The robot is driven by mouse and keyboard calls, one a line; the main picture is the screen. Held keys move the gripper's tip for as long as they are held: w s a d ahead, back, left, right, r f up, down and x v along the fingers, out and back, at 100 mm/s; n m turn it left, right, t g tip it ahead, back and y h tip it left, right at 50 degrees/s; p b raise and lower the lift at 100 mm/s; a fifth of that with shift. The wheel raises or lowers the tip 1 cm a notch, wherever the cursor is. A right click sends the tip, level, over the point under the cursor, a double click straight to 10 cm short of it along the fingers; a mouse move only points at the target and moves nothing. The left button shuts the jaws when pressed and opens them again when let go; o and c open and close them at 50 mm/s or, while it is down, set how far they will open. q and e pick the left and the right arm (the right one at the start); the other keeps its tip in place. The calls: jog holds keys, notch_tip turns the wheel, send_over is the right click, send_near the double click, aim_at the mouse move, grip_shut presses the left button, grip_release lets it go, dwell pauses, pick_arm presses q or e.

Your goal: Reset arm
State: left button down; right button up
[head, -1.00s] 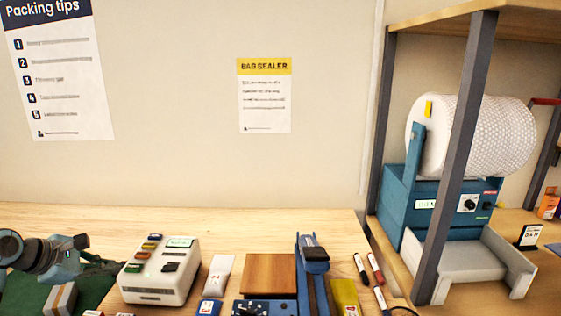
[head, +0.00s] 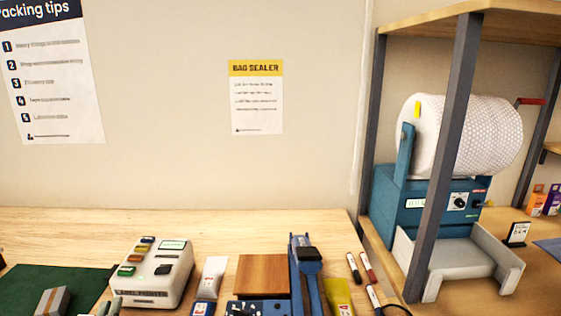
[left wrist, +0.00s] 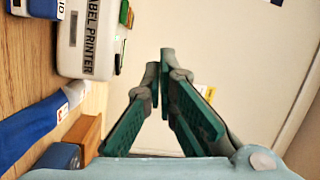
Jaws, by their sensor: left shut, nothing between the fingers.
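My left gripper (head: 108,306) barely shows at the bottom edge of the head view, just left of the white label printer (head: 152,272). In the left wrist view my left gripper (left wrist: 159,72) has its green-padded fingers converging at the tips, shut with nothing between them. The label printer (left wrist: 90,38) appears at the upper left there, apart from the fingers. My right gripper is not in view.
A green mat (head: 85,285) carries a small box (head: 52,301). A wooden block (head: 263,274) and blue sealer (head: 306,265) stand near markers (head: 362,267). A shelf post (head: 446,150) rises at right. Bare table lies behind the printer.

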pick_arm(q)
jog(key=s+d+f+n+g, duration=0.1)
jog(key=s+f+n+g, duration=0.55)
jog(key=s+f, duration=0.4)
jog(key=s+d+f+n+g+h, duration=0.2)
jog(key=s+d+f+g, duration=0.3)
jog(key=s, duration=0.3)
jog(key=s+d+f+n+g+h, duration=0.3)
jog(key=s+d+f, duration=0.1)
jog(key=s+f, duration=0.35)
jog(key=s+a+f, duration=0.2)
jog(key=s+f, duration=0.1)
jog(key=f, duration=1.8)
jog(key=s+f+g, duration=0.2)
jog(key=s+f, duration=0.7)
jog(key=s, duration=0.3)
jog(key=shift+s+a+f, duration=0.2)
jog(key=shift+s+a, duration=0.15)
